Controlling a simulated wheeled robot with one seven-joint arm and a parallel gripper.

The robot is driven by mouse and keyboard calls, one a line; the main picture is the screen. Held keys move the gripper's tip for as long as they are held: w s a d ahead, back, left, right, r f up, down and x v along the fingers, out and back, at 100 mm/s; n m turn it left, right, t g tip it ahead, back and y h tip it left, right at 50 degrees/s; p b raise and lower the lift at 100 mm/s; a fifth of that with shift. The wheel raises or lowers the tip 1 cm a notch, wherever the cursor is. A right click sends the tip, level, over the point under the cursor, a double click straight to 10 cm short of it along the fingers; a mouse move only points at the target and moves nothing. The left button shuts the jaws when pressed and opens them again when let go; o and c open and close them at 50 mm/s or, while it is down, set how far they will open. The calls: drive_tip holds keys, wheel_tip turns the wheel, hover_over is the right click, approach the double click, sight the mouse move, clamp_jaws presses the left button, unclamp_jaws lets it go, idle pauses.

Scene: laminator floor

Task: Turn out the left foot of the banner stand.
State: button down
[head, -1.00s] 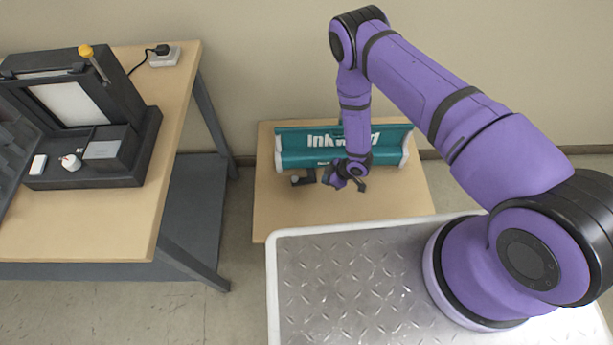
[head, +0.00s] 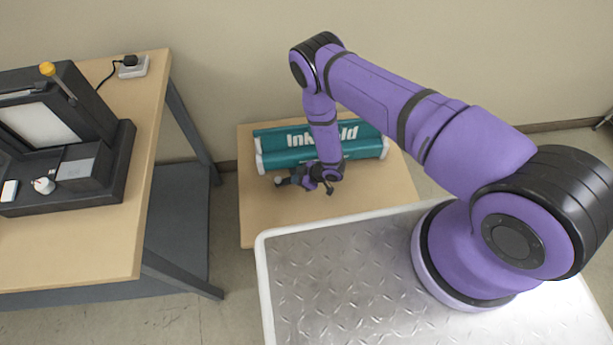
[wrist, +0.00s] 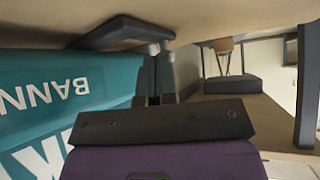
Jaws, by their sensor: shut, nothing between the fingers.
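The banner stand is a teal case (head: 300,157) with white end caps, lying on a low wooden table; its lettering shows upside down in the wrist view (wrist: 40,105). A dark foot (head: 284,181) shows in front of the case near its left end. A flat dark piece in the wrist view (wrist: 125,33), apparently this foot, lies against the tabletop. My gripper (head: 302,179) is in front of the case, just right of the foot. Its closed fingers (wrist: 155,72) hold nothing and reach close to the foot; I cannot tell if they touch. My wrist hides part of the case's front.
A larger workbench (head: 100,235) stands at the left with a dark laminating machine (head: 95,165) and a power socket block (head: 134,67). The low table's front part (head: 275,222) is bare. My metal-topped base is close in front of it.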

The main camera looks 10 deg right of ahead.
sight(280, 179)
drive_tip(key=shift+w+a+f, duration=0.15)
drive_tip(key=shift+w+a, duration=0.1)
drive_tip(key=shift+a, duration=0.4)
drive_tip(key=shift+w+a+f, duration=0.1)
drive_tip(key=shift+w+a, duration=0.15)
drive_tip(key=shift+a, duration=0.35)
drive_tip(key=shift+w+a+f, duration=0.15)
drive_tip(key=shift+w+a, duration=0.1)
drive_tip(key=shift+a, duration=0.4)
drive_tip(key=shift+w+a+m+t+h, duration=0.3)
drive_tip(key=shift+a+m+t+h, duration=0.1)
drive_tip(key=shift+a+m+t, duration=0.4)
drive_tip(key=shift+d, duration=0.1)
